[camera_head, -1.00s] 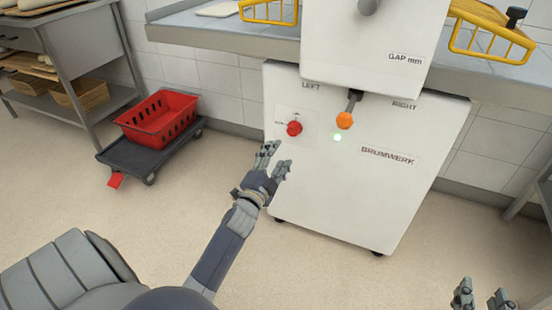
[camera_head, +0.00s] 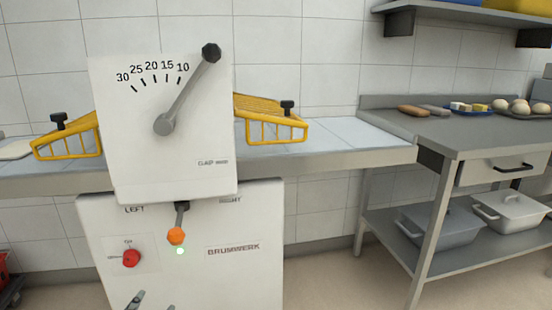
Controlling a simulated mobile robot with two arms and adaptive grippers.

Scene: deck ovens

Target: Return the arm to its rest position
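My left gripper (camera_head: 150,303) just enters the bottom edge of the head view, in front of the lower white machine panel. Only its fingertips show; they are apart with nothing seen between them. The rest of that arm is below the picture. My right gripper is out of view. The white machine (camera_head: 262,265) has a red knob (camera_head: 131,258), an orange-tipped lever (camera_head: 176,236) and a lit green lamp (camera_head: 181,251). Above, a grey lever (camera_head: 188,90) points up right, past the 10 end of a 30-to-10 scale.
Yellow wire guards (camera_head: 277,130) and (camera_head: 68,143) flank the machine above a grey bench (camera_head: 340,158). A metal table (camera_head: 470,135) at right carries bread and a blue plate; lidded pans (camera_head: 510,212) sit on its lower shelf. A red crate edge (camera_head: 3,268) shows far left.

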